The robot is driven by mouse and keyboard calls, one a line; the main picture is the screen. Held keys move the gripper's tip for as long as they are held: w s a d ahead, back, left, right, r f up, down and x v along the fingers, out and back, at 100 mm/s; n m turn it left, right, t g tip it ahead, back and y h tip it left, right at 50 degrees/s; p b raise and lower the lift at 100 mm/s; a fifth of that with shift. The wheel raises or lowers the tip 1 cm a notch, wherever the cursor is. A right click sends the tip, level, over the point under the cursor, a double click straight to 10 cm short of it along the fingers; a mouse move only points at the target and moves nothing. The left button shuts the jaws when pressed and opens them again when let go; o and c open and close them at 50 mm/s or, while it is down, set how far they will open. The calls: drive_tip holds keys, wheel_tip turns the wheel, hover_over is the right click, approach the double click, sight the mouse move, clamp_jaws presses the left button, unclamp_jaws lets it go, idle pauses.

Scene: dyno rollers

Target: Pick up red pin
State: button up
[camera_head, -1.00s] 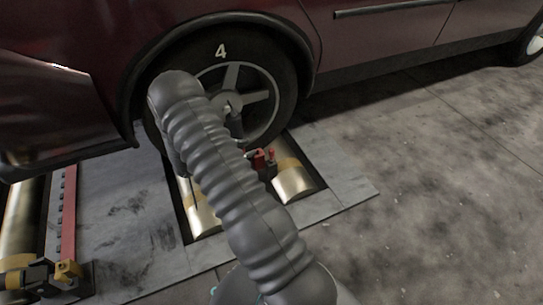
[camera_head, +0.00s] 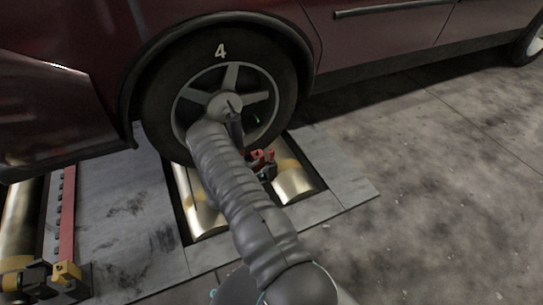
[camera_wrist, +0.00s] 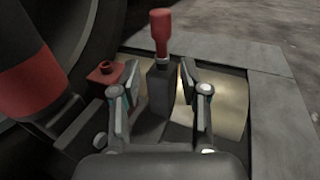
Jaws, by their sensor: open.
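The red pin (camera_wrist: 160,32) stands upright in the wrist view, its red handle on top of a dark grey block (camera_wrist: 160,88). My gripper (camera_wrist: 160,78) is open, with one finger on each side of the block and below the red handle. Nothing is held; I cannot tell whether the fingers touch the block. In the head view a small red part (camera_head: 262,157) shows beside my gripper at the rollers, with the pin partly hidden by my arm.
The wheel (camera_head: 222,95) marked 4 stands close behind. Shiny rollers (camera_head: 292,180) lie in the floor frame. A red cylinder (camera_wrist: 30,80) and red block (camera_wrist: 105,73) are left in the wrist view. Open floor (camera_head: 440,190) lies right.

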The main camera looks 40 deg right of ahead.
sight(271, 160)
drive_tip(key=shift+w+d+f, duration=0.1)
drive_tip(key=shift+w+d, duration=0.05)
drive_tip(key=shift+d, duration=1.1)
drive_tip(key=shift+w+d+f, duration=0.1)
drive_tip(key=shift+w+d, duration=0.05)
drive_tip(key=shift+d, duration=1.05)
drive_tip(key=shift+w+d, duration=0.15)
drive_tip(key=shift+d, duration=1.1)
clamp_jaws()
